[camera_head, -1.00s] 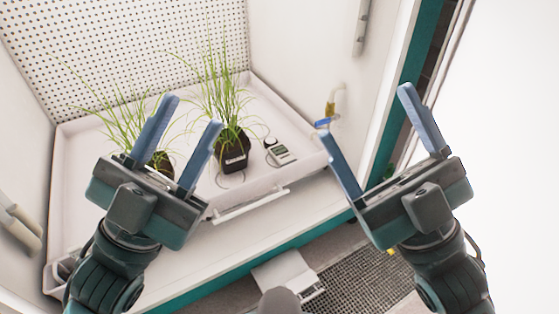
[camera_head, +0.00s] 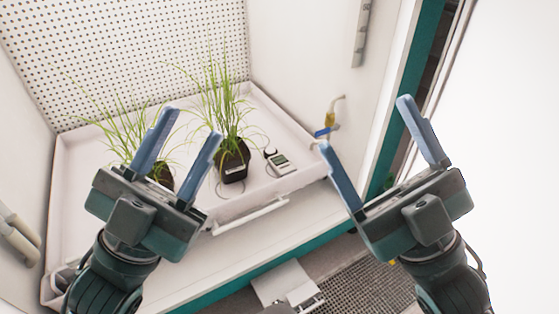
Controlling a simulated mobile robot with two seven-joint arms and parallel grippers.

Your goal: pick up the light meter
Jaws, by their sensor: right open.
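The light meter (camera_head: 280,163) is a small pale handheld device with a dark screen. It lies on the white tray (camera_head: 265,182), right of the dark pot (camera_head: 235,163) with grassy leaves, near the tray's front right. A thin cable curves near it. My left gripper (camera_head: 190,130) is open and empty, in front of the left part of the tray, left of the meter. My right gripper (camera_head: 364,122) is open and empty, to the right of the meter and apart from it.
A second potted grass plant (camera_head: 160,172) stands behind my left gripper. A white handle bar (camera_head: 250,216) runs along the tray's front. A tap with a blue part (camera_head: 328,130) juts from the right wall. A dark floor grate (camera_head: 365,280) lies below.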

